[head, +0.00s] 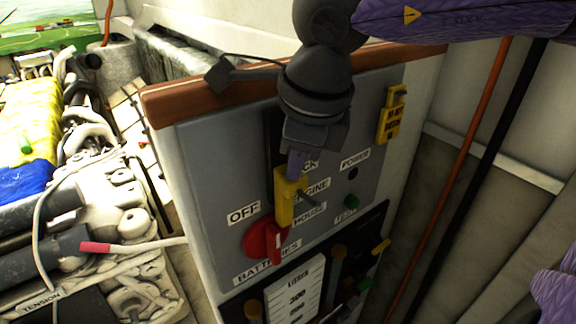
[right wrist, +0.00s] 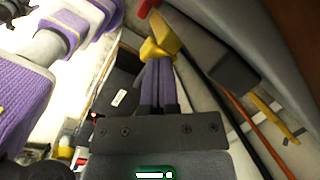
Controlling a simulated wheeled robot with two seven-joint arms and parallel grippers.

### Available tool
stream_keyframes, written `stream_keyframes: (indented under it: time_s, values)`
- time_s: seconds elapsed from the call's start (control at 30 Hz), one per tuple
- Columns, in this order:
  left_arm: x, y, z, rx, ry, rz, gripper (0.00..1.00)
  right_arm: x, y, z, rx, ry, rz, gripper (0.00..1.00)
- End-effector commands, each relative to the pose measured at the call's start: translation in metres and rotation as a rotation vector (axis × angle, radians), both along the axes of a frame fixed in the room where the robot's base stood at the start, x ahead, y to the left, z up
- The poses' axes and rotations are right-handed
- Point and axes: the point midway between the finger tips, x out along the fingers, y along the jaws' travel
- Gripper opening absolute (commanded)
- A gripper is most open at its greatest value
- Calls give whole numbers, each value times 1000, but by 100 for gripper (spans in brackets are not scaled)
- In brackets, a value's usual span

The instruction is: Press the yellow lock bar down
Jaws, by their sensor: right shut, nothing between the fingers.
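The yellow lock bar (head: 286,203) is on the upper part of the grey switch panel (head: 215,165), beside a label of which only the end shows. My right gripper (head: 295,163) comes down from above, with its purple fingers shut and empty. Its fingertips are at the top end of the bar and look to be touching it, but I cannot be sure of contact. In the right wrist view the shut fingers (right wrist: 158,85) point at a yellow piece (right wrist: 158,50) just past their tips. The gripper hides part of the panel behind it. My left gripper is not in view.
A red rotary switch (head: 262,240) sits at the lower left of the panel, near the bar. A yellow tag (head: 391,117) hangs at the upper right. A wooden edge (head: 190,101) caps the panel. Orange and black cables run along the right wall. Engine parts fill the left.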

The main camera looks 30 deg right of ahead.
Motion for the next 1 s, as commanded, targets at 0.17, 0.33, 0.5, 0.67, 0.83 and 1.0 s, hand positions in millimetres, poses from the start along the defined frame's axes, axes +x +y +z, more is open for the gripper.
stream_keyframes:
  time_s: [0.17,0.33,0.5,0.67,0.83,1.0]
  values:
    - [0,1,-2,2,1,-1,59,-1,0,-3,-2,6,-1,0]
    - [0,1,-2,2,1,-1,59,-1,0,-3,-2,6,0,0]
    - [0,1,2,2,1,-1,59,0,0,2,-1,4,-1,0]
    - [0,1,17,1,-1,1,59,0,0,21,-2,2,-1,0]
    - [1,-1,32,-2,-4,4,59,-1,0,40,-1,4,-1,0]
    - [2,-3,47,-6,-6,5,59,0,0,59,-2,3,0,0]
